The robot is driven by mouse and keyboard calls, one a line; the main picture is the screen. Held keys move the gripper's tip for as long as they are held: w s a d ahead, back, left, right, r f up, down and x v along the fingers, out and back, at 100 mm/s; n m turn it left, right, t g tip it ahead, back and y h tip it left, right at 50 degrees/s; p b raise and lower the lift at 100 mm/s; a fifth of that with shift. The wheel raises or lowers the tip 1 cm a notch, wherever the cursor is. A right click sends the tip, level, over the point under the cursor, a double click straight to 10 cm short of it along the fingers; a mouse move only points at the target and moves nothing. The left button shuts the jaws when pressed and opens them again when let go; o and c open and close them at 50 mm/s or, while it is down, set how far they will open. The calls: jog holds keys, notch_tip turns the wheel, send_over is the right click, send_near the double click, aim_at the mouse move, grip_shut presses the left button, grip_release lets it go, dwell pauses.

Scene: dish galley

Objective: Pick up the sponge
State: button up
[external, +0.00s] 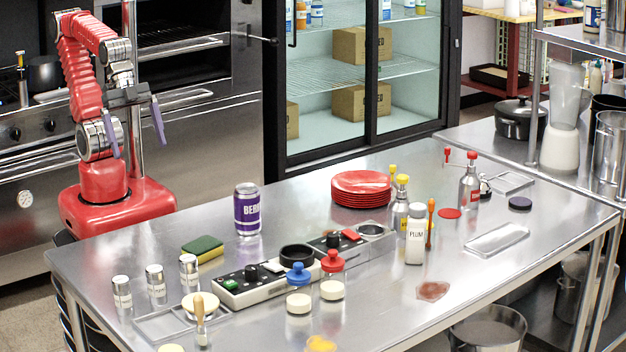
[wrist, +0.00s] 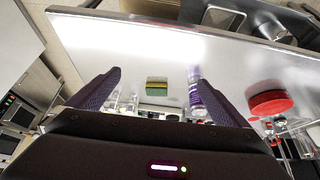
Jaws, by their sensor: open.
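The sponge (external: 203,249) lies flat on the steel table, green on top with a yellow layer below. It is left of the purple can and behind the small metal shakers. In the wrist view the sponge (wrist: 157,87) shows between my two fingers, well beyond them. My gripper (external: 136,142) is open and empty, raised above and behind the table's left end, apart from the sponge. Its two dark purple fingers also show spread in the wrist view (wrist: 151,86).
A purple can (external: 247,209) stands close to the sponge's right. Metal shakers (external: 188,269) and a control box (external: 262,282) stand in front of it. Stacked red plates (external: 361,187) are further right. The table surface (external: 150,240) behind the sponge is clear.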

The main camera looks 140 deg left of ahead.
jog(key=w+d+f+n+t+h, duration=0.1)
jog(key=w+d+f+t, duration=0.1)
jog(key=w+d, duration=0.6)
jog(key=w+d+f+n+t+h, duration=0.1)
jog(key=w+d+t+h, duration=0.15)
jog(key=w+d, duration=0.55)
jog(key=n+t+y, duration=0.1)
jog(key=n+y, duration=0.4)
jog(key=y, duration=0.6)
send_near(194, 243)
jog(key=shift+s+d+r, duration=0.3)
jog(key=shift+s+d, duration=0.25)
jog(key=shift+d, duration=0.05)
jog(key=shift+s+a, duration=0.2)
jog(key=shift+a, duration=0.05)
jog(key=shift+x, duration=4.35)
jog(key=shift+w, duration=0.1)
